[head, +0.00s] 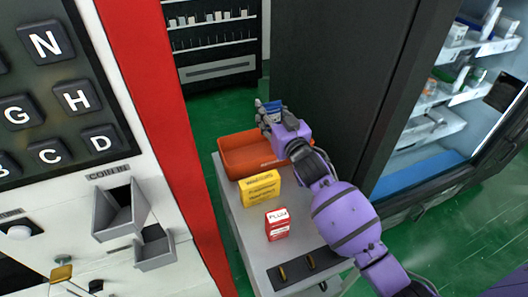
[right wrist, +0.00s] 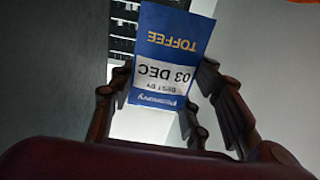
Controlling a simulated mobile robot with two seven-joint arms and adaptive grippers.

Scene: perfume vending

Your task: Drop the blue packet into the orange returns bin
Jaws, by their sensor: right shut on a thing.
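In the head view the right gripper (head: 272,118) is shut on the packet (head: 273,106), above the far right part of the orange bin (head: 232,147). The bin sits at the far end of a grey counter, its inside partly hidden by my right arm. My left gripper is not in view.
A yellow box (head: 260,188) and a red box (head: 277,224) stand on the grey counter (head: 243,222) in front of the bin. A vending machine with a keypad (head: 55,95) is at left. An open lit cabinet (head: 440,125) is at right.

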